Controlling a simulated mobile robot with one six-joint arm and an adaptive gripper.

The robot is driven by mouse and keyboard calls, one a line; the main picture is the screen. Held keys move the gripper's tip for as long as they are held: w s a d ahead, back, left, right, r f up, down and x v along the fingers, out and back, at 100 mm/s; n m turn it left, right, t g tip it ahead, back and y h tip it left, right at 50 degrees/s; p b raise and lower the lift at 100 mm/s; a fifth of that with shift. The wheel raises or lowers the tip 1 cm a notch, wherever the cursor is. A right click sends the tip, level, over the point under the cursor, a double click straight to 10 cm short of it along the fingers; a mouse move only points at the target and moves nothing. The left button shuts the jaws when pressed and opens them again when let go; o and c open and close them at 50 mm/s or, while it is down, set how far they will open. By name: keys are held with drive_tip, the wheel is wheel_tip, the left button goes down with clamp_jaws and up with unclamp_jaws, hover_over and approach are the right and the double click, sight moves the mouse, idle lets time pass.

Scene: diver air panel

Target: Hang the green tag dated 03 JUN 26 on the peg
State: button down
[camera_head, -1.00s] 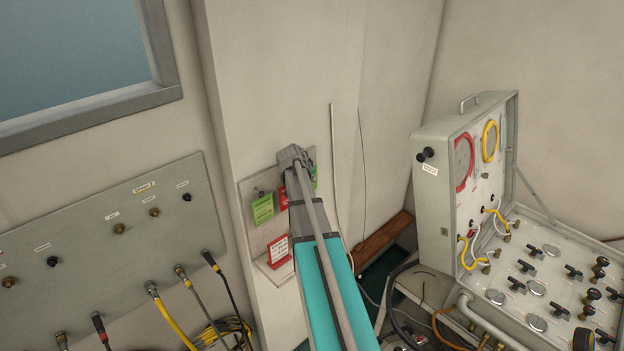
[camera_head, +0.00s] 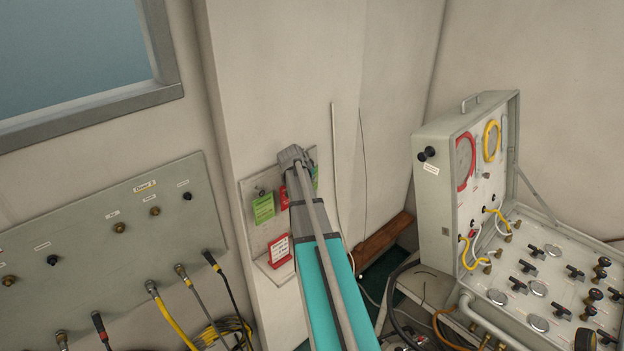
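A green tag (camera_head: 263,208) hangs on the left of a pale tag board (camera_head: 251,188) on the wall column; its date is too small to read. A red tag (camera_head: 284,197) shows beside it, partly behind my arm. Another bit of green (camera_head: 315,178) shows at the right edge of my arm's end, mostly hidden. My gripper is at the board, hidden behind my teal and grey arm, so its fingers and any hold are not visible. I cannot tell which peg is meant.
A red-bordered card (camera_head: 279,251) stands on a small ledge (camera_head: 277,272) below the board. A grey hose panel (camera_head: 100,255) is at left. An open gauge case (camera_head: 440,200) stands at right. Bare wall lies above the board.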

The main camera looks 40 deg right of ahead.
idle(0.3)
drive_tip(key=c, duration=0.7)
unclamp_jaws()
drive_tip(key=shift+a, duration=0.1)
